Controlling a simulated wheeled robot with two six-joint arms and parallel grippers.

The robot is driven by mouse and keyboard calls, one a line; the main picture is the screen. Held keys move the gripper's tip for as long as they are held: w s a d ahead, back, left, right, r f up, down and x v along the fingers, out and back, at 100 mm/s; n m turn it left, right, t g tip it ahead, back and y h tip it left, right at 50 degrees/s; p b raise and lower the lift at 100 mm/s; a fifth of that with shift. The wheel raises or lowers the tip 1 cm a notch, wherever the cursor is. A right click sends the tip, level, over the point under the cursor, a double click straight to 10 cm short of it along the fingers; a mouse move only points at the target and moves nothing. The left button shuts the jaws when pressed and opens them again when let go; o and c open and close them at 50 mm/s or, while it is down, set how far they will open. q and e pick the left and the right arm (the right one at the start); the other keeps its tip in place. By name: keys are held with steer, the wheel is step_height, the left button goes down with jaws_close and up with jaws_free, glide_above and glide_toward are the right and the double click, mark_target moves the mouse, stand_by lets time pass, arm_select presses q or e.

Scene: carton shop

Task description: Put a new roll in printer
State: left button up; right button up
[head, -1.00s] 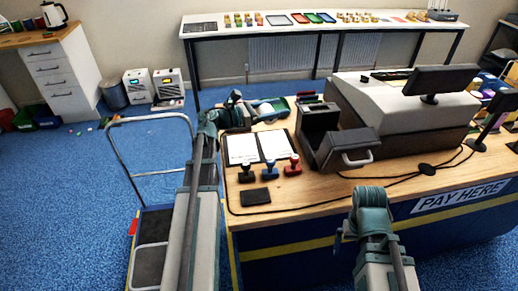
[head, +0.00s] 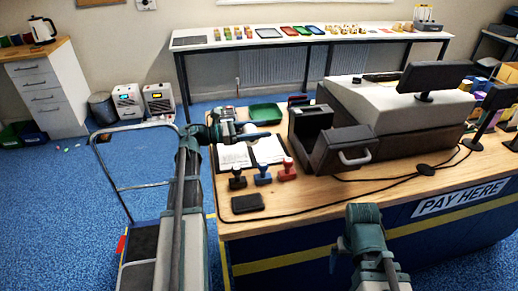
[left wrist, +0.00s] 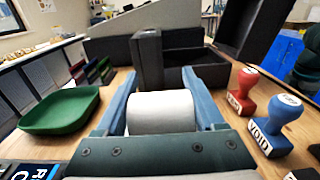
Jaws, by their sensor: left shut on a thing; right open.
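My left gripper (head: 252,136) is over the counter's left part. In the left wrist view its blue fingers (left wrist: 165,98) are shut on a white paper roll (left wrist: 161,112), held between them. The dark printer (head: 312,125) stands right of this gripper, apart from it. Its open box (left wrist: 184,86) lies ahead of the roll in the left wrist view. A dark part with a pale handle (head: 352,157) stands out at the front. My right gripper (head: 365,214) is low at the counter's front edge; its fingertips are hidden behind its own body.
Black, blue (head: 263,175) and red (head: 287,170) stamps stand in front of the printer, near a dark pad (head: 247,203). White sheets (head: 268,150) lie under the left gripper. A green tray (left wrist: 60,110) is on the left. A cable runs along the counter.

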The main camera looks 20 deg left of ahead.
arm_select(q)
steer(key=shift+f, duration=0.45)
arm_select(e)
steer(key=shift+f, duration=0.45)
arm_select(q)
step_height(320, 180, down, 4)
steer(key=b, duration=0.3)
steer(key=shift+r+b, duration=0.25)
steer(key=shift+b, duration=0.1)
arm_select(e)
step_height(320, 180, down, 4)
steer(key=shift+r, duration=0.25)
arm_select(q)
steer(key=shift+f, duration=0.2)
steer(key=o, duration=1.4)
steer(key=shift+r, duration=0.1)
steer(key=shift+a+r, duration=0.15)
steer(key=v, duration=1.1)
steer(key=shift+s+a, duration=0.25)
steer(key=shift+s, duration=0.05)
